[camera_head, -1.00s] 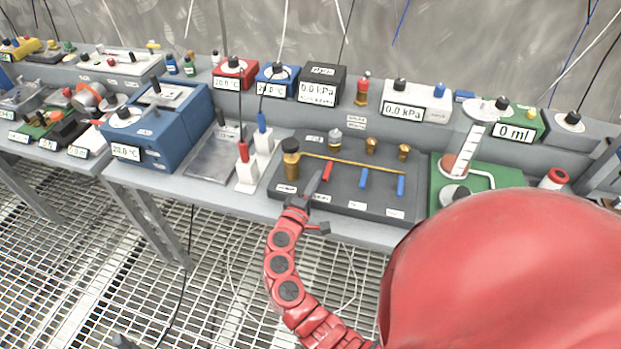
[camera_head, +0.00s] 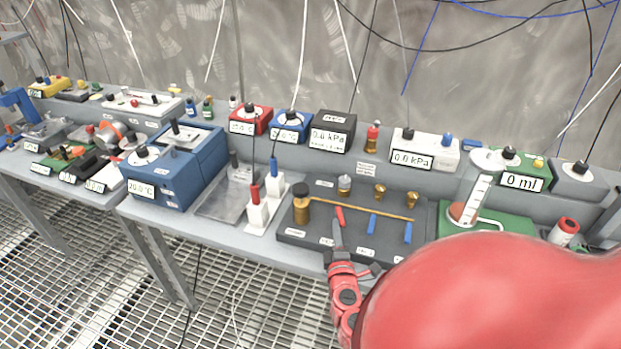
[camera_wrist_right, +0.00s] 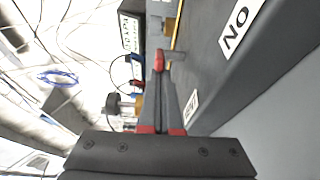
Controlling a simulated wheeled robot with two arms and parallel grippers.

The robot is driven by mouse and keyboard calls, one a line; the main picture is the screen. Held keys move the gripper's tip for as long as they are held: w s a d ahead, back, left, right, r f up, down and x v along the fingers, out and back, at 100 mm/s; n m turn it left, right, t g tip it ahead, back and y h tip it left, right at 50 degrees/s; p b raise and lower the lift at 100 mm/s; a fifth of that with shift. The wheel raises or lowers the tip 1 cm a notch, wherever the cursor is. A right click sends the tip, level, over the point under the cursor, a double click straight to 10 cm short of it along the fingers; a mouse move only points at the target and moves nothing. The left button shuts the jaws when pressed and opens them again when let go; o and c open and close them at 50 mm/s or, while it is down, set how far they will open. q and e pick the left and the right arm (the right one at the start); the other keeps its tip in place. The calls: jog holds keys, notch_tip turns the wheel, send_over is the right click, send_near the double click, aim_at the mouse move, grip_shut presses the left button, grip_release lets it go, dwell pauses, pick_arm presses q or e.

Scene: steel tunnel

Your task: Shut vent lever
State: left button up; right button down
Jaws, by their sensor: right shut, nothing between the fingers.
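The panel (camera_head: 290,233) is a dark slab on the bench with a brass pipe and three small levers. The red lever (camera_head: 340,216) is at the left, its near end tilted to the right. A "VENT" label (camera_wrist_right: 190,105) shows beside my fingers in the right wrist view, so the red lever seems to be the vent lever. My right gripper (camera_head: 337,224) is shut and empty, its tips at the left side of the red lever's near end. In the right wrist view the red lever (camera_wrist_right: 158,60) is just beyond the tips; contact is unclear. My left gripper is out of view.
Two blue levers, a middle one (camera_head: 372,224) and a right one (camera_head: 408,232), stand close right of the red one. A green stand with a syringe (camera_head: 478,197) is to the right. My red arm covers the front right.

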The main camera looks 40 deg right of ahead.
aim_at(350, 236)
jog(key=shift+s+d+n+t+y, duration=0.35)
jog(key=shift+n+t+y, duration=0.05)
jog(key=shift+y, duration=0.1)
jog(key=shift+s+d+b, duration=0.4)
jog(key=shift+d+b, duration=0.2)
jog(key=shift+b, duration=0.05)
jog(key=shift+s+d+b, duration=0.35)
jog(key=shift+d, duration=0.45)
